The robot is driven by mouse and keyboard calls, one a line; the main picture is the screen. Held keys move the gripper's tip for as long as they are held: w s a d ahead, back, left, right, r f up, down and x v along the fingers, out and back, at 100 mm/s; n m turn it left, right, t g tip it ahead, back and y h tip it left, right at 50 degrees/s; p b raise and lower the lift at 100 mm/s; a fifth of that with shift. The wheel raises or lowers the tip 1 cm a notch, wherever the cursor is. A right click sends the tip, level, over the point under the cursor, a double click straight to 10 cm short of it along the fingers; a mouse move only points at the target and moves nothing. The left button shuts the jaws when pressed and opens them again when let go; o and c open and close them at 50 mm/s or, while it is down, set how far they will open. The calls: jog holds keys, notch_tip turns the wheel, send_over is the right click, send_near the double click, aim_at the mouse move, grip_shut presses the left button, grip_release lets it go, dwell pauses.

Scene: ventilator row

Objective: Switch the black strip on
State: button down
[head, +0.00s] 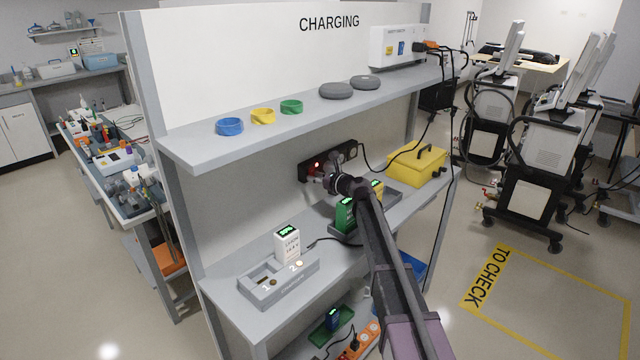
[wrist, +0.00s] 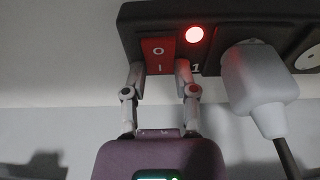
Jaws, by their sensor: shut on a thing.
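The black strip (head: 346,153) is mounted on the back panel of the bench, under the shelf. In the wrist view the black strip (wrist: 218,14) fills the top, with a red rocker switch (wrist: 158,54) marked O above I and a round lamp (wrist: 195,34) glowing red beside it. My gripper (wrist: 160,74) has one fingertip on each side of the red switch and is shut on it. In the head view my gripper (head: 322,178) reaches the left end of the strip. Which side of the rocker is pressed in cannot be told.
A grey plug (wrist: 255,80) sits in the strip close to the right of my gripper, its cord hanging down. A yellow case (head: 417,166), a green-screened charger unit (head: 345,214) and a charging tray (head: 280,284) stand on the bench. The shelf (head: 300,118) is above my arm.

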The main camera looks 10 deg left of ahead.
jog(key=shift+a, duration=0.15)
jog(key=shift+c, duration=2)
grip_release()
jog(key=shift+f, duration=0.1)
